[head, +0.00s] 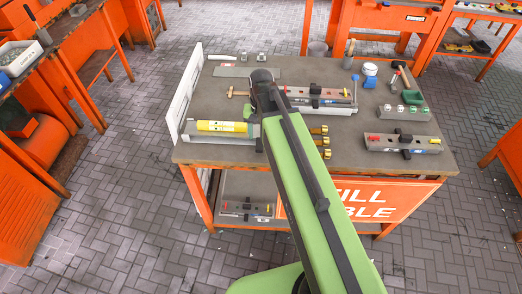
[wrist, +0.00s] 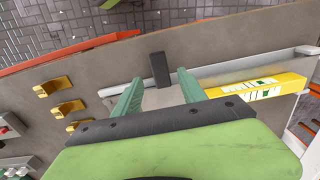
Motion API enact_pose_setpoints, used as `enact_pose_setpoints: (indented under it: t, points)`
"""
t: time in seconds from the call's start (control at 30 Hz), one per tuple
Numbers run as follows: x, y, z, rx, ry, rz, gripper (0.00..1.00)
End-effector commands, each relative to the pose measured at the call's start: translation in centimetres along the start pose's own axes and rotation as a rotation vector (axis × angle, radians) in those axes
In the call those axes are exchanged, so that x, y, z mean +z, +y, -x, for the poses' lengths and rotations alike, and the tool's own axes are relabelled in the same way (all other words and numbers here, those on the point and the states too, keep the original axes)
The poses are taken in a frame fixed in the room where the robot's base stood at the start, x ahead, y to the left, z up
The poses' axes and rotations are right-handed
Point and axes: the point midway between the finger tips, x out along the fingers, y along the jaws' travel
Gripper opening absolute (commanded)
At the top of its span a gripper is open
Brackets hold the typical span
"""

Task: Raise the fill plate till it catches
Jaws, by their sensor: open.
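My gripper (wrist: 160,77) is open in the wrist view, its two green fingers apart. A dark upright tab (wrist: 160,66) shows between and just beyond the fingertips, with a gap on both sides. A light grey plate-like surface (wrist: 162,99) lies below it, partly hidden by my gripper; I cannot tell for sure that this is the fill plate. A long grey fixture with a yellow labelled bar (wrist: 262,90) runs to the right. In the head view the yellow bar (head: 222,126) lies at the table's front left; my arm hides the gripper and tab.
Brass-coloured hooks (wrist: 52,87) sit left of the fixture and show in the head view (head: 321,141). A white upright panel (head: 187,90) edges the grey table (head: 355,183) on the left. Blocks (head: 402,143), a mallet (head: 405,75) and a green item (head: 412,97) stand right.

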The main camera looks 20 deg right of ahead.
Motion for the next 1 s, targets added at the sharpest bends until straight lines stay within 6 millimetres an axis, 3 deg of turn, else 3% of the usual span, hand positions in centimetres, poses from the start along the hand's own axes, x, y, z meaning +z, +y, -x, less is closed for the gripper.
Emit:
enact_pose_setpoints:
  t: [0.03,0.2,0.53,0.9,1.0]
  points:
    - [0.0,0.0,-2.2,0.000,0.000,0.000,0.49]
    - [0.0,0.0,-4.2,0.000,0.000,0.000,0.49]
    - [0.0,-0.1,-4.2,0.000,0.000,0.001,0.48]
    - [0.0,-0.1,-4.2,0.000,0.000,0.001,0.00]
    - [0.0,-0.1,-4.2,0.001,0.000,0.001,0.00]
